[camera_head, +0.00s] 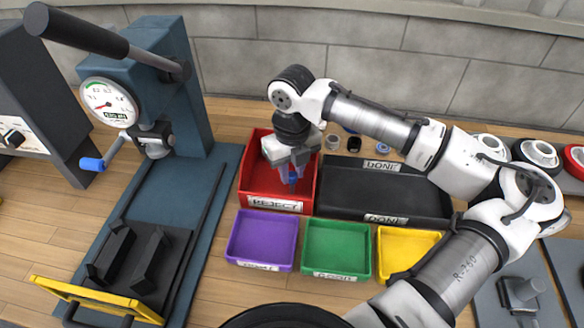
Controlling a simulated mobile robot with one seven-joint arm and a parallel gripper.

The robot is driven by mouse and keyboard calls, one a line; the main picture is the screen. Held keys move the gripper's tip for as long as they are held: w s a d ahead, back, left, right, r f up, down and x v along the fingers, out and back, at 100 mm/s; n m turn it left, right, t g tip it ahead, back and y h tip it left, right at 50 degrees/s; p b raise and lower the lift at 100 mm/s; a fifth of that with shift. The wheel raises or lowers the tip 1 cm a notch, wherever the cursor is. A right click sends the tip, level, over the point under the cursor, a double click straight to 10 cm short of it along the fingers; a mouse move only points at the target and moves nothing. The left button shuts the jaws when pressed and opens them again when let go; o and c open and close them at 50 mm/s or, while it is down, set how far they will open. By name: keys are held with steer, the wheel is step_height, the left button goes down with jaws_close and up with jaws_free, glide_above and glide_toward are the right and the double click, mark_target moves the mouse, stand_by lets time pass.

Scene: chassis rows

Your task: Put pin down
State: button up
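My gripper (291,176) points down over the red tray labelled REJECT (250,181), with its fingertips low within the tray's outline. A small blue piece (292,176) shows between the fingers and may be the pin. The fingers and the blue piece are too small in view to tell whether the gripper is shut on it or whether it touches the tray floor. No other thing can be made out clearly as a pin.
A black DONE tray (385,190) stands right of the red one. Purple (262,240), green GOOD (337,249) and yellow (405,248) trays stand in front. A lever press with a gauge (150,85) stands left. Small round parts (333,141) lie behind the trays.

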mark_target(292, 174)
steer(key=o, duration=0.3)
steer(key=shift+o, duration=0.2)
steer(key=shift+r, duration=0.1)
step_height(292, 174, up, 12)
steer(key=b, duration=0.1)
steer(key=shift+r, duration=0.2)
